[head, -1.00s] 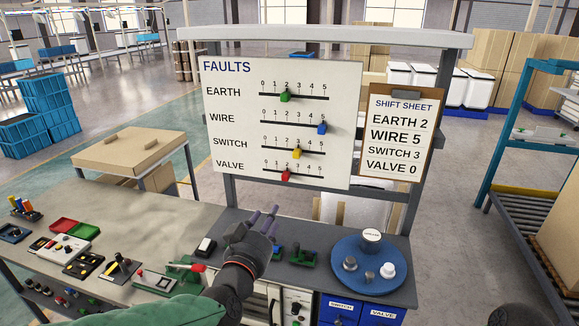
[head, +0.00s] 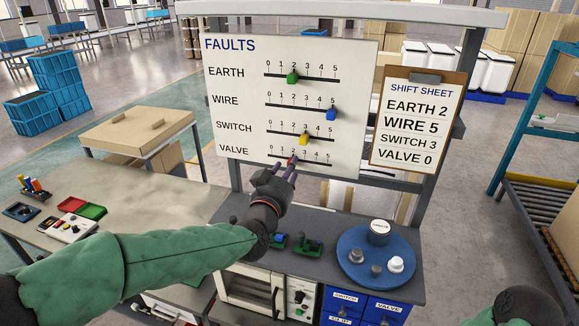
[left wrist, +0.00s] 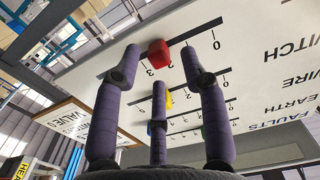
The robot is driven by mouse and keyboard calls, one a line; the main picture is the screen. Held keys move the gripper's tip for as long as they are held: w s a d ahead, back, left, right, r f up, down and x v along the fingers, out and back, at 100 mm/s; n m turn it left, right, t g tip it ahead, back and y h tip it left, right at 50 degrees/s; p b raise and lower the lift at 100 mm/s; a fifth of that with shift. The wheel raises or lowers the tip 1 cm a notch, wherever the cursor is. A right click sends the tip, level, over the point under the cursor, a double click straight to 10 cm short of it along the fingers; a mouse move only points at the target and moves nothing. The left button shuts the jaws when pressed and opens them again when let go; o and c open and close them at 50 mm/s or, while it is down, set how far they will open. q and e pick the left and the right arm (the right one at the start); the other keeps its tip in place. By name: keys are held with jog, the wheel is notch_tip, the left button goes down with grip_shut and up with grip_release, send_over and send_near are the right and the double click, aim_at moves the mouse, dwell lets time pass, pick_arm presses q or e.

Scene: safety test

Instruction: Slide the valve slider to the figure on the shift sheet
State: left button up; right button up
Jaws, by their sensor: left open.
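The FAULTS board (head: 355,90) has four sliders on scales from 0 to 5. The red VALVE slider (head: 292,159) is at about 2, partly hidden by my fingers. The shift sheet (head: 416,135) reads EARTH 2, WIRE 5, SWITCH 3, VALVE 0. My left gripper (head: 284,168) is open, just below and in front of the VALVE track. In the left wrist view the red slider (left wrist: 158,52) appears between the spread fingertips of my left gripper (left wrist: 160,60); contact cannot be told. Only part of my right arm shows, without its fingers.
The green EARTH slider (head: 292,77) is at 2, the blue WIRE slider (head: 331,114) at 5, the yellow SWITCH slider (head: 304,139) at 3. A blue round tray (head: 350,268) with knobs and green-based parts (head: 308,246) stand on the bench below.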

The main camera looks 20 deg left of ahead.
aim_at(270, 153)
pick_arm(q)
jog(key=shift+w, duration=1.05)
jog(key=shift+c, duration=0.3)
grip_shut()
jog(key=a+b, duration=0.4)
jog(key=a, duration=0.1)
jog(key=shift+w, duration=0.1)
jog(key=shift+a+b, duration=0.55)
jog(key=shift+a, duration=0.05)
jog(key=shift+r, duration=0.2)
